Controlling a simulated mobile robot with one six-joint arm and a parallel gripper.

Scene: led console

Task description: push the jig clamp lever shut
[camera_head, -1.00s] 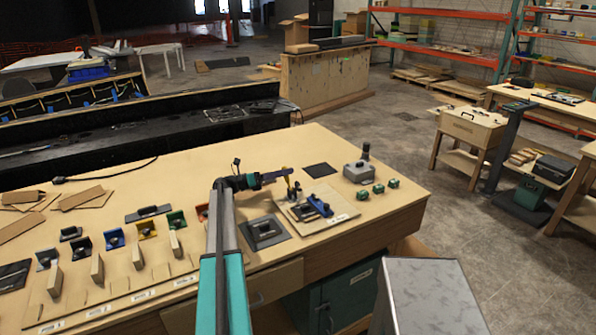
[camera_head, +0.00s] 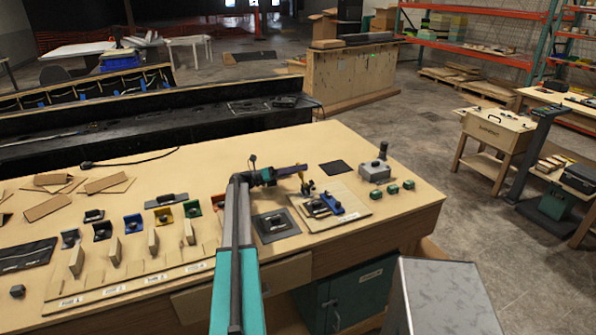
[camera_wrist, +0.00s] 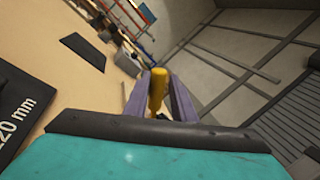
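The jig clamp lever (camera_head: 303,180) has a yellow handle and stands roughly upright at the back left of the jig's board, beside a blue clamp block (camera_head: 332,204). My gripper (camera_head: 301,168) reaches in from the left at the height of the lever's top. In the wrist view the yellow handle (camera_wrist: 158,88) shows between the two purple-grey fingers (camera_wrist: 161,92), which stand apart. Whether either finger touches the handle is hard to tell. The lever's pivot is mostly hidden by my fingers in the wrist view.
A dark square plate (camera_head: 275,224) with a part lies left of the jig board (camera_head: 355,215). A grey box with a knob (camera_head: 374,171) and several green blocks (camera_head: 391,189) stand to the right. A flat black square (camera_head: 335,167) lies behind.

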